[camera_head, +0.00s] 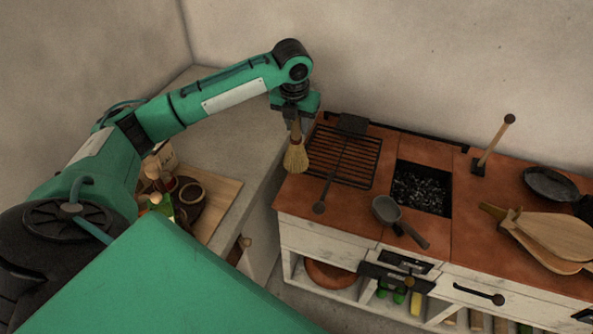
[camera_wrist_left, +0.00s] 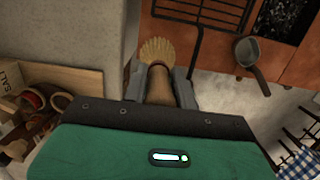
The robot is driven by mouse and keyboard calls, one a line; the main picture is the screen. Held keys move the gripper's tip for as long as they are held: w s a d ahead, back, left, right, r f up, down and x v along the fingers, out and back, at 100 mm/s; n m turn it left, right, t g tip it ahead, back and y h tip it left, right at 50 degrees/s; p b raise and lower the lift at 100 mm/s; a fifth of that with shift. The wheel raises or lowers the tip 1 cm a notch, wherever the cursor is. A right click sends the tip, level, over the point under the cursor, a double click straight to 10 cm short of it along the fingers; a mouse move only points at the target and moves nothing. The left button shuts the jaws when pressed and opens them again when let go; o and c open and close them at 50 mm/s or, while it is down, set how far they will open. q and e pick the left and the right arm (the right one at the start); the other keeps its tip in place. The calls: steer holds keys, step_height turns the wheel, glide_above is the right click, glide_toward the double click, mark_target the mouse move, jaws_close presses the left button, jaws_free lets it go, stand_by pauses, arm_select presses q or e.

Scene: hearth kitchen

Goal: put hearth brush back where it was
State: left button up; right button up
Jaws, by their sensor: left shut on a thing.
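The hearth brush (camera_head: 296,155) has pale straw bristles and a brown wooden handle. My left gripper (camera_head: 294,124) is shut on its handle, and the brush hangs bristles down near the left end of the brick-red hearth top (camera_head: 297,196). I cannot tell how high it is above the surface. In the left wrist view the bristles (camera_wrist_left: 158,50) show beyond the fingers of the left gripper (camera_wrist_left: 161,88), with the handle between them. My right gripper is not in view.
A black grill rack (camera_head: 345,155) lies on the hearth top beside the brush. A small pan (camera_head: 388,212), a coal pit (camera_head: 420,189), bellows (camera_head: 548,236) and an upright wooden-handled tool (camera_head: 493,145) are further right. A wooden board (camera_head: 224,190) with several items is at left.

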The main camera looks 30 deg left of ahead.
mark_target(294, 138)
arm_select(q)
step_height(294, 138, down, 16)
steer(key=shift+r+p, duration=0.15)
steer(key=shift+p, duration=0.8)
steer(key=o, duration=1.1)
steer(key=shift+c, duration=0.2)
steer(key=r, duration=0.3)
steer(key=s+r+b, duration=0.1)
steer(key=r, duration=0.6)
steer(key=shift+s+d+r, duration=0.2)
steer(key=shift+s+r, duration=0.05)
steer(key=shift+r, duration=0.05)
steer(key=shift+s+r, duration=0.15)
steer(key=shift+r, duration=0.55)
